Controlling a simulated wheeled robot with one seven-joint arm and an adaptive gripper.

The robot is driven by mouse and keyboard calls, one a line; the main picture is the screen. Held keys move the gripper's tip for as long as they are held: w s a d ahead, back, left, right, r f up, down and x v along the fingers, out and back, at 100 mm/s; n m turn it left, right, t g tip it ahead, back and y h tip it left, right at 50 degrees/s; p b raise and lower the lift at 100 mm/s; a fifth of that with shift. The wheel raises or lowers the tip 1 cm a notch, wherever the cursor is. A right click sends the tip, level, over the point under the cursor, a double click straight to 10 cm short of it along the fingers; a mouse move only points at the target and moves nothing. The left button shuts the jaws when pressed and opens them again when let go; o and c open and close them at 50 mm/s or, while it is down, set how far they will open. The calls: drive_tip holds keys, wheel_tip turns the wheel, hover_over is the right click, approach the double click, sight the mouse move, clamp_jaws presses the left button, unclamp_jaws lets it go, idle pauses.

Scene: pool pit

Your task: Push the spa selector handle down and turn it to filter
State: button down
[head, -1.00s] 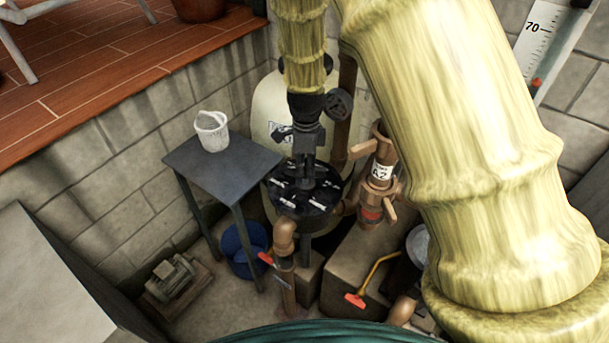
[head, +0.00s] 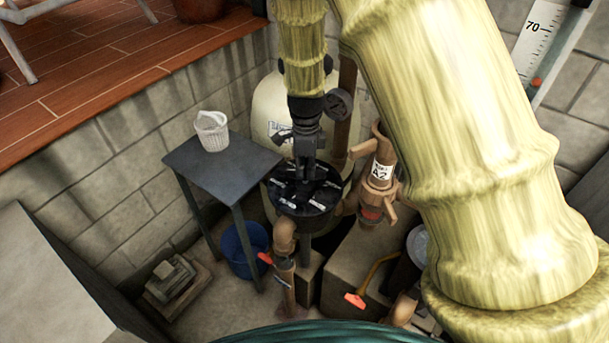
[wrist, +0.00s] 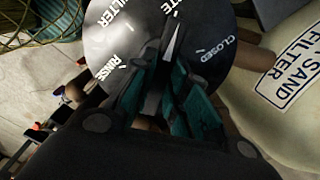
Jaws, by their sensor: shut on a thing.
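The spa selector is a round black dial (head: 300,205) with white labels, on top of the valve in the middle of the head view. In the wrist view the dial (wrist: 112,35) shows FILTER at upper left, RINSE below it, a word ending in TE at the top, and CLOSED at right. My gripper (head: 308,172) reaches down over the dial. In the wrist view my gripper (wrist: 165,78) has teal finger pads close around the dark handle (wrist: 172,45). The handle's pale tip points up, near the word ending in TE. Most of the handle is hidden between the fingers; its height is unclear.
The cream sand filter tank (head: 268,108) stands just behind. A grey table (head: 215,170) with a white basket (head: 211,132) is at left, a blue bucket (head: 240,250) below it. A brown valve (head: 380,175) labelled A2 stands close at right. Pipes with orange-handled valves (head: 355,299) are in front.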

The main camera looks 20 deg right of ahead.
drive_tip(key=n+p, duration=0.2)
drive_tip(key=n, duration=0.3)
drive_tip(key=shift+s+n, duration=0.1)
drive_tip(key=shift+n, duration=0.3)
drive_tip(key=n+p, duration=0.1)
drive_tip(key=n, duration=0.5)
drive_tip(key=shift+f, duration=0.1)
drive_tip(key=c, duration=1.3)
unclamp_jaws()
wheel_tip(320, 180, up, 7)
drive_tip(key=p, duration=0.5)
drive_tip(key=shift+p, duration=0.35)
drive_tip(key=shift+a, duration=0.1)
